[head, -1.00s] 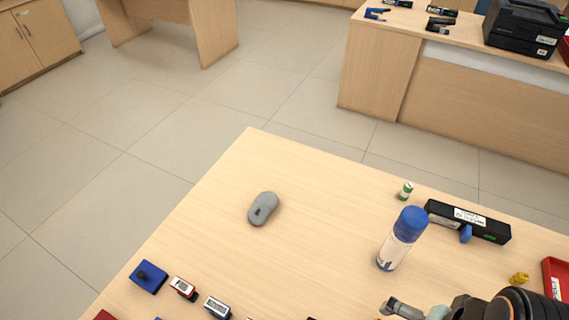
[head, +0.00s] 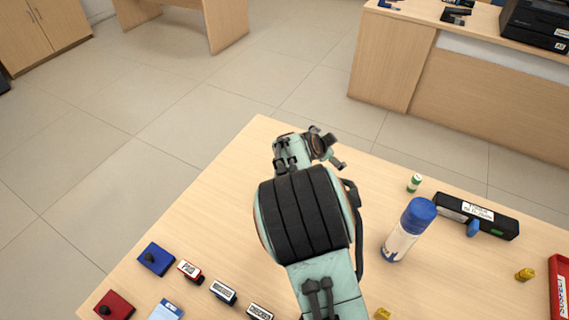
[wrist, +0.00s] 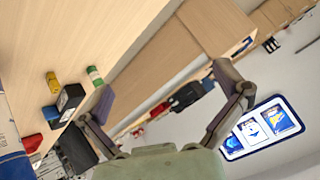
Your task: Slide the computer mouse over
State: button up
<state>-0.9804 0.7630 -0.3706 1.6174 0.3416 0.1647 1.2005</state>
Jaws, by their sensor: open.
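The computer mouse does not show in either view now; my arm covers the part of the wooden counter (head: 215,215) where it lay. My gripper (head: 328,148) is open above the counter's far left corner area, with its fingers pointing to the right in the head view. In the wrist view my gripper (wrist: 163,85) shows its two fingers spread wide, with nothing between them.
A blue-capped bottle (head: 409,232) stands right of my arm. Several stamps and a blue pad (head: 156,259) line the front left.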

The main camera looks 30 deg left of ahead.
jog(key=s+a+f+n, duration=0.1)
jog(key=s+a+f, duration=0.2)
jog(key=f, duration=0.1)
jog(key=s+a+f+n, duration=0.2)
jog(key=s+a+f, duration=0.2)
jog(key=s+a+f+n, duration=0.2)
jog(key=s+a+f, duration=0.2)
jog(key=shift+s+a+f+g+y, duration=0.1)
jog(key=shift+s+f+g+y, duration=0.1)
jog(key=shift+g+y, duration=0.2)
jog(key=shift+s+a, duration=0.25)
jog(key=shift+x, duration=3.35)
jog(key=shift+w, duration=0.1)
jog(key=c, duration=1.3)
